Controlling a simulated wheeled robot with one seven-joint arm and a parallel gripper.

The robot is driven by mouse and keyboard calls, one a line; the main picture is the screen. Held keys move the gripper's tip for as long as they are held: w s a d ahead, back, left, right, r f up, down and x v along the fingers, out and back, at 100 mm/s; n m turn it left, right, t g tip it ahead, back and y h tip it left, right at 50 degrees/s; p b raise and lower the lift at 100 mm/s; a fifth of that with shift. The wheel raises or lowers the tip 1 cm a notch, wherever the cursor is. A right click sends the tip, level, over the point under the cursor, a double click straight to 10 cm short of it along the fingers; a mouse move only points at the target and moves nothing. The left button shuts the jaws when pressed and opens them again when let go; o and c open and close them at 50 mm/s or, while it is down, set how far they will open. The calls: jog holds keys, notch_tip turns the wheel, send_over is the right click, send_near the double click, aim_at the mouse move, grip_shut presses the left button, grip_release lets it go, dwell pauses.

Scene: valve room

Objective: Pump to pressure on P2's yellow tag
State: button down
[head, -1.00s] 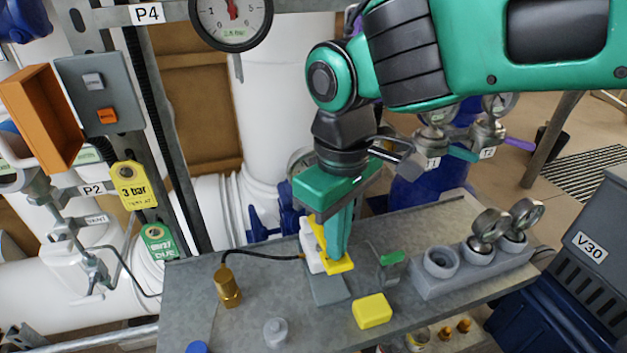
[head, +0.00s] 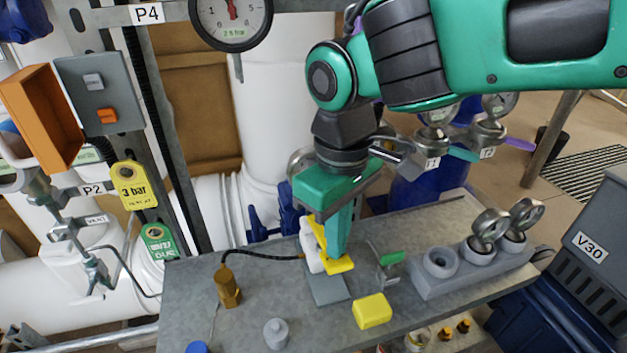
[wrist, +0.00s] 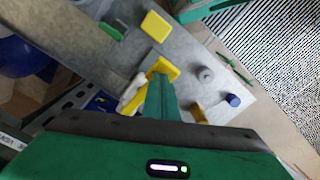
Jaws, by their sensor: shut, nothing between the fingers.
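The yellow tag (head: 134,185) hangs beside the P2 label (head: 93,190) in the head view and reads 3 bar. A small pump with a white body (head: 311,246), a yellow lever (head: 338,265) and a grey base plate (head: 328,290) stands on the bench. My gripper (head: 335,253) is shut and empty, its green fingers pointing down at the yellow lever. The fingertips look on or just above the lever; contact is unclear. The wrist view also shows the lever (wrist: 168,68) at the fingertips. A round gauge (head: 232,20) under P4 has its needle nearly upright.
A black hose runs from the pump to a brass fitting (head: 228,287). A yellow block (head: 372,311), a green-handled valve (head: 390,262), a grey knob (head: 276,333) and a grey block (head: 470,262) with gauges share the bench (head: 190,300). A green tag (head: 157,240) hangs below the yellow one.

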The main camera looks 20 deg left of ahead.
jog(key=shift+r, duration=0.9)
jog(key=shift+r, duration=2)
jog(key=w+d+f+m, duration=0.1)
jog(key=w+d+m, duration=0.15)
jog(key=d, duration=0.65)
jog(key=w+d+f+m, duration=0.2)
jog(key=d+m, duration=0.1)
jog(key=d, duration=0.6)
jog(key=w+d+f+m, duration=0.1)
jog(key=w+d+m, duration=0.2)
jog(key=d, duration=0.6)
jog(key=s+d+f+m, duration=0.3)
jog(key=s+d+m, duration=0.2)
jog(key=d, duration=0.5)
jog(key=s+d+f+m, duration=0.4)
jog(key=s+d+m, duration=0.1)
jog(key=s+d, duration=0.4)
jog(key=shift+s+d, duration=0.25)
jog(key=shift+d, duration=0.35)
